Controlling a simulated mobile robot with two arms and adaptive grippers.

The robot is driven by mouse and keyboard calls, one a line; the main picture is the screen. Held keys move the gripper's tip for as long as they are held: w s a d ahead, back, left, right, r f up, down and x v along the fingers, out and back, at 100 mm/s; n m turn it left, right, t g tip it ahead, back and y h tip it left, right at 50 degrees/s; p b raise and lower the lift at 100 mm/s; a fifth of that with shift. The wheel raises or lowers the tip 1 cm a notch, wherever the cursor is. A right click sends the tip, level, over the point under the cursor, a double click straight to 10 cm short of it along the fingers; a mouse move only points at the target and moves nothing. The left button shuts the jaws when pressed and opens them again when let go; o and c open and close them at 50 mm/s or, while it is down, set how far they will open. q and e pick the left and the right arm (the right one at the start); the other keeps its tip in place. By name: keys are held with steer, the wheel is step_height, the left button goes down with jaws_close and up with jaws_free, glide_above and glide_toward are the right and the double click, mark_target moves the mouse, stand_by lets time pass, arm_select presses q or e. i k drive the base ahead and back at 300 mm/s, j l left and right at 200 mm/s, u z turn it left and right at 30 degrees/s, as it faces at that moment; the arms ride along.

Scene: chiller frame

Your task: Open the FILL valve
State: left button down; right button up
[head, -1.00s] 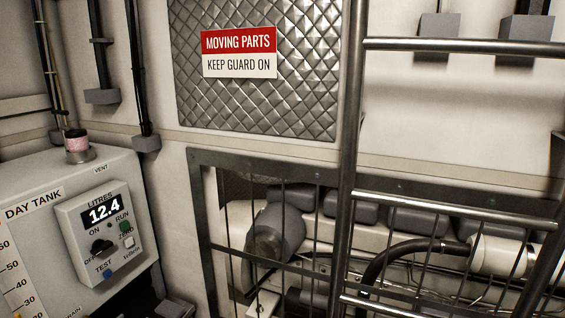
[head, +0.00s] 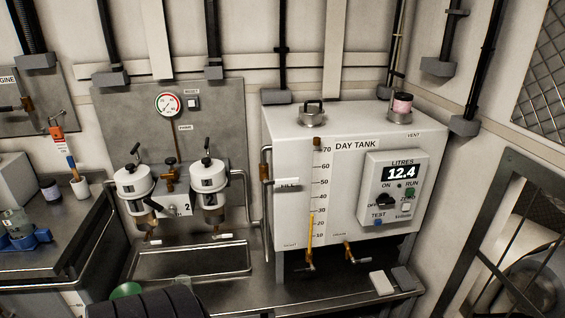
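The FILL valve (head: 265,173) is on the left side of the white day tank (head: 340,220), on a grey vertical pipe. Its body looks brown, and a pale lever seems to reach right from it, across the FILL label (head: 287,184). The lever's exact angle is hard to tell at this size. The control box (head: 393,197) on the tank reads 12.4 litres. Neither of my grippers is recognisable in the head view.
Two white-topped filter units (head: 134,184) and a round gauge (head: 167,103) are on a grey panel left of the tank. A metal tray (head: 190,262) lies below them. Two small valves (head: 309,266) hang under the tank. A dark ribbed object (head: 148,304) fills the bottom left.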

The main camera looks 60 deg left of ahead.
mark_target(292, 180)
steer(key=k+u, duration=0.15)
steer(key=u, duration=1.45)
